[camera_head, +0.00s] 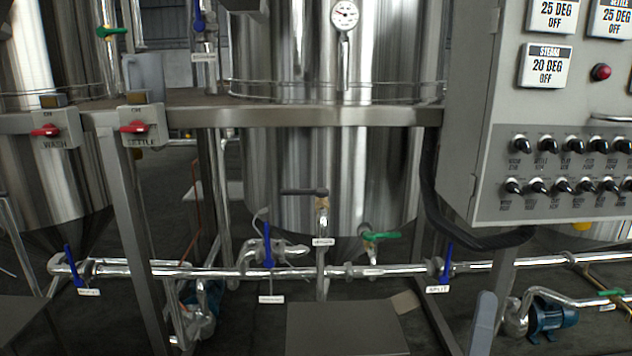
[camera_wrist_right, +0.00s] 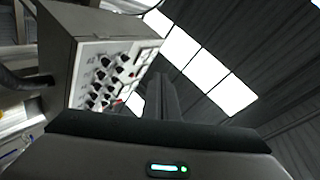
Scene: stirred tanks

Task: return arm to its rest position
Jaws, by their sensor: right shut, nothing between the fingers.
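My right gripper (camera_head: 485,318) shows as a grey rounded piece low in the head view, right of centre, in front of the pipework. In the right wrist view the fingers of my right gripper (camera_wrist_right: 162,88) are dark, pressed together and empty. They point up past the grey control cabinet (camera_wrist_right: 80,50) toward the ceiling. The same control cabinet (camera_head: 468,130) stands at the right in the head view. My left gripper is not in view.
A steel pipe (camera_head: 390,271) with blue-handled valves (camera_head: 268,250) crosses in front of the tanks (camera_head: 345,190). A black cable (camera_head: 430,190) hangs from the cabinet. Switch boxes with red knobs (camera_head: 133,127) sit on the frame. A blue pump (camera_head: 548,317) stands low right.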

